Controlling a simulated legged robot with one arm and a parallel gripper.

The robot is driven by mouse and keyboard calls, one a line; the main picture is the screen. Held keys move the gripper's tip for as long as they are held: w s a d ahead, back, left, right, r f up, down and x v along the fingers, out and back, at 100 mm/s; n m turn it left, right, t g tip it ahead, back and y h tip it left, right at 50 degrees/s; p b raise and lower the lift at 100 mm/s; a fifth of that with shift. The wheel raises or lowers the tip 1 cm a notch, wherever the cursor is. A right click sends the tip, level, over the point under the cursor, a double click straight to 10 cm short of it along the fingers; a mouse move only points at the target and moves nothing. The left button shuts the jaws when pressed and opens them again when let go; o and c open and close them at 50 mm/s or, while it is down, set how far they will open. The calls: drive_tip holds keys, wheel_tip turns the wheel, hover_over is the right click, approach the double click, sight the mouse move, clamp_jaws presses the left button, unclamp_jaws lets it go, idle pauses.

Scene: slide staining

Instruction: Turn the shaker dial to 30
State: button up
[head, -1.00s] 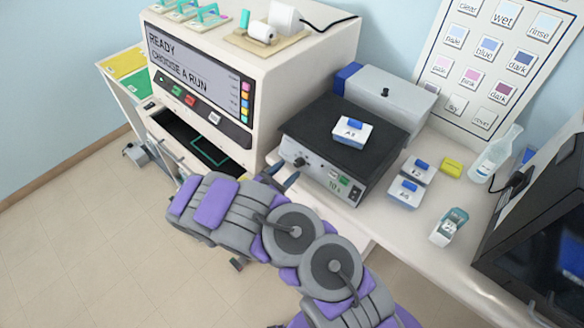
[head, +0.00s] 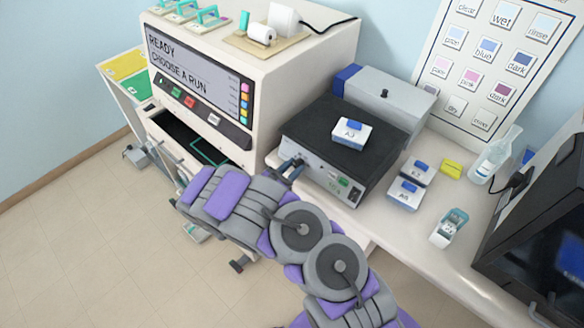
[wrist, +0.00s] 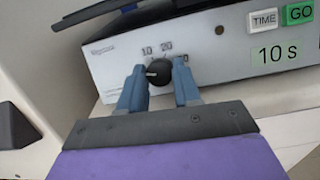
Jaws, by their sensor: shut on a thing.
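The shaker (head: 320,135) is a grey box with a black top plate on the bench, with a slide box marked A on it. Its black round dial (wrist: 159,72) is on the front panel, with labels 10 and 20 above it and a third label partly hidden by my right finger. A light mark on the dial points left. My gripper (wrist: 160,82) is shut on the dial, one blue finger on each side. In the head view my gripper (head: 290,168) is at the panel's left end and hides the dial.
The panel has a TIME button (wrist: 264,21), a green GO button (wrist: 299,14) and a display (wrist: 279,52) reading 10 s. A stainer (head: 255,75) with an open drawer stands left. Small slide boxes (head: 406,194) and a bottle (head: 494,155) are at right.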

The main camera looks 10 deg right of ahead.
drive_tip(key=shift+w+r, duration=0.1)
drive_tip(key=c, duration=0.3)
